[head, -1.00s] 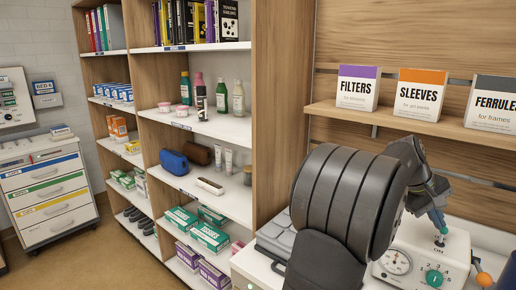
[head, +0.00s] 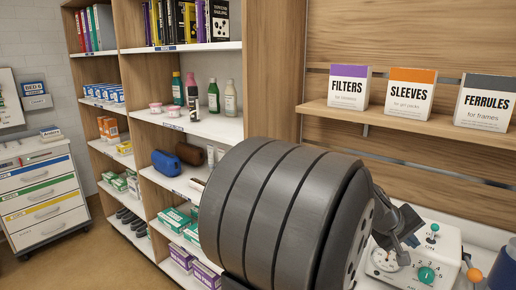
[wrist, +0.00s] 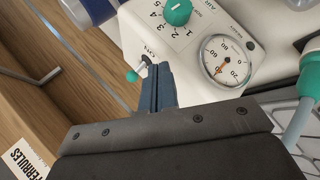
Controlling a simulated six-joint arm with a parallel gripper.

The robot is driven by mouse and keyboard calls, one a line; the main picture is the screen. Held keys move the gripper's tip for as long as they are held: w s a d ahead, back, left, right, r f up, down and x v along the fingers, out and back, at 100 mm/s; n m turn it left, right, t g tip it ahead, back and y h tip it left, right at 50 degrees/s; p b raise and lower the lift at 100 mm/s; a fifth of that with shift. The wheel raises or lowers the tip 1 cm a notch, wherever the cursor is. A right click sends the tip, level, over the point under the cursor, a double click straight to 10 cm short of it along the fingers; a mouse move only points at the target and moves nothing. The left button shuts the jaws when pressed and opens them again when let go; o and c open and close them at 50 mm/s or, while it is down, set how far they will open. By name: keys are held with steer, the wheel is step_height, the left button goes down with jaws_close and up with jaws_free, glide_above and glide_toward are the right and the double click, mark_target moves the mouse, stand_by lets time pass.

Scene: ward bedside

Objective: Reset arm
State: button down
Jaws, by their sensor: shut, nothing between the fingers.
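My gripper (head: 402,246) is at the lower right of the head view, largely behind my dark arm link. In the wrist view its blue-grey fingers (wrist: 157,72) are closed together with nothing between them. A cream control box (head: 450,252) stands in front of it and fills the upper part of the wrist view (wrist: 235,32). The box's green-tipped toggle switch (wrist: 132,76) is close beside the fingertips in the wrist view; I cannot tell whether they touch. In the head view the toggle (head: 434,228) is right of the gripper.
The box has a green dial (wrist: 177,11) and a round gauge (wrist: 226,60). A wall shelf (head: 410,122) holds the FILTERS, SLEEVES and FERRULES boxes above. A stocked shelf unit (head: 259,60) is left of my arm. A drawer cart (head: 40,195) stands at far left.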

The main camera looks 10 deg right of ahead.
steer(key=s+a+r+m+y, duration=0.1)
steer(key=a+r, duration=0.3)
steer(key=r, duration=0.4)
steer(key=shift+s+a+r+m+g, duration=0.25)
steer(key=shift+s+m, duration=0.25)
steer(key=shift+m, duration=0.4)
steer(key=shift+f, duration=0.15)
